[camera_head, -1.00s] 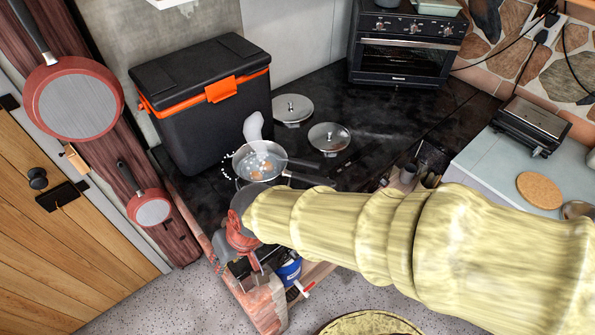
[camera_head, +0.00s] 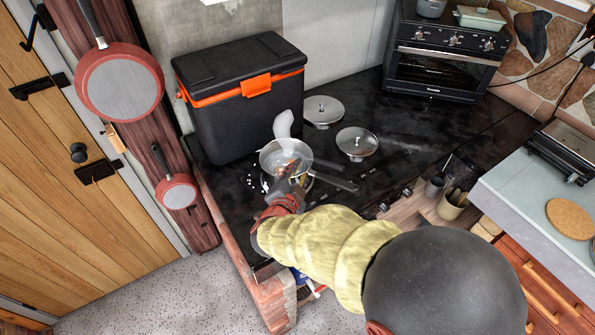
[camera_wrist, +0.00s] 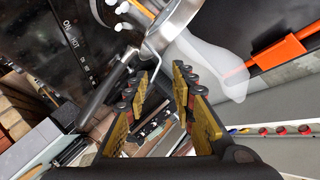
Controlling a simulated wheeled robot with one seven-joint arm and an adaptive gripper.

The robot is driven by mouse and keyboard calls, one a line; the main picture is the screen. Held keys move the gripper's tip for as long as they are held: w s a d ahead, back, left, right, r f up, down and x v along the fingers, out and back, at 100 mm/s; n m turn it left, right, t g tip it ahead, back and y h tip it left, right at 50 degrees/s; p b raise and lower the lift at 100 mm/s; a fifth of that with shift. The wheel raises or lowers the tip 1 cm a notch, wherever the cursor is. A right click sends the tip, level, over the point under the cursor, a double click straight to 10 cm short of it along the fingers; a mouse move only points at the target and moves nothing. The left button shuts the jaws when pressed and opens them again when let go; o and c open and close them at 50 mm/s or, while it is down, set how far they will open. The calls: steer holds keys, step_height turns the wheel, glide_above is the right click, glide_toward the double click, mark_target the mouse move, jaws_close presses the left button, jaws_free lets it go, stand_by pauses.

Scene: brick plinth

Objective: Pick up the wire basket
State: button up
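I cannot clearly make out a wire basket. A round metal vessel (camera_head: 284,156) with dark handles stands on the black worktop in the head view, with small orange-brown items in it. Its shiny rim (camera_wrist: 172,26) shows at the top of the wrist view, with a bent thin metal wire (camera_wrist: 124,72) beside it. I cannot tell whether this wire belongs to the basket. My gripper (camera_wrist: 162,80) is open, with nothing seen held between its fingers. Its fingertips are close to the vessel. In the head view my arm partly hides the vessel's near side.
A black cooler box (camera_head: 243,98) with orange trim stands behind the vessel. A white translucent object (camera_head: 283,124) stands between them. Two round lids (camera_head: 357,142) lie to the right. An oven (camera_head: 444,50) is at the back right, and utensil holders (camera_head: 452,204) stand at the right front.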

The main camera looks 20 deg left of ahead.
mark_target(304, 159)
steer(key=b+x, duration=0.1)
steer(key=x, duration=0.6)
steer(key=shift+s, duration=0.1)
steer(key=shift+c, duration=0.5)
jaws_close()
stand_by(0.4)
